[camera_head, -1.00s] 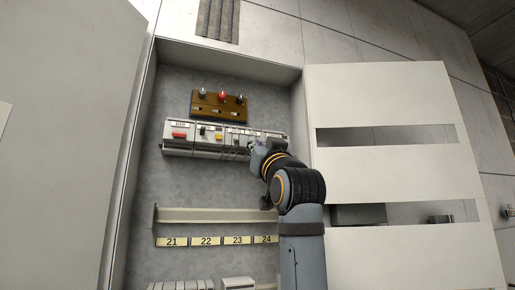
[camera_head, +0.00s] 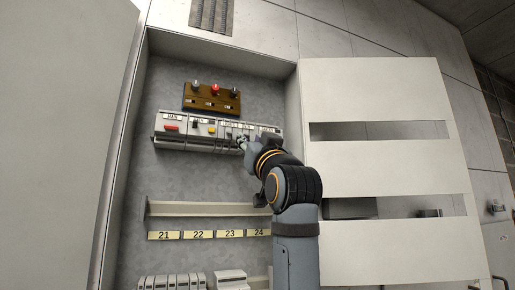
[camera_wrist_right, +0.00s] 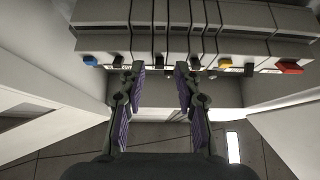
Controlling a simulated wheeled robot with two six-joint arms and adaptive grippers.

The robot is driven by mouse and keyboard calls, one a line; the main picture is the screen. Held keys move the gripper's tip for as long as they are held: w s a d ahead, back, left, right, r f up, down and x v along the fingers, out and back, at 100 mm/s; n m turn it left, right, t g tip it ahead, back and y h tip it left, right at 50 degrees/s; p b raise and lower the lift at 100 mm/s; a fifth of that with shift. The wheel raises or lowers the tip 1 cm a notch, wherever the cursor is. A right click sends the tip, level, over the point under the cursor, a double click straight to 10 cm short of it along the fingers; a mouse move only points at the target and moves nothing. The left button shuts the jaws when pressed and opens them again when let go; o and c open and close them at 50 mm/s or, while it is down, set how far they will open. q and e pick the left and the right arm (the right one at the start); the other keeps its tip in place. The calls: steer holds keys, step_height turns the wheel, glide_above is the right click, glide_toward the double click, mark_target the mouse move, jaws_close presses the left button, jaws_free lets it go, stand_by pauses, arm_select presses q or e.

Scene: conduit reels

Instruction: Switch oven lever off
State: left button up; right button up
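A row of light grey breaker modules (camera_head: 180,143) is mounted in the open cabinet; it also shows close up in the right wrist view (camera_wrist_right: 220,20). It has a red lever (camera_head: 171,128), a yellow lever (camera_head: 211,130) and several black levers. The labels are too small to tell which is the oven's. My right gripper (camera_head: 241,143) is at the right half of the row, hiding some levers. In the right wrist view its fingers (camera_wrist_right: 160,68) are apart at the module edge, with narrow modules between them. No lever is clearly held. My left gripper is not in view.
A brown panel (camera_head: 211,104) with three knobs sits above the row. A rail (camera_head: 200,208) and number labels 21 to 24 lie below. The cabinet side walls and the white slotted panel (camera_head: 385,90) at the right bound the space.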

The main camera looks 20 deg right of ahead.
steer(key=v, duration=1)
steer(key=shift+s+f, duration=0.2)
steer(key=shift+s, duration=0.1)
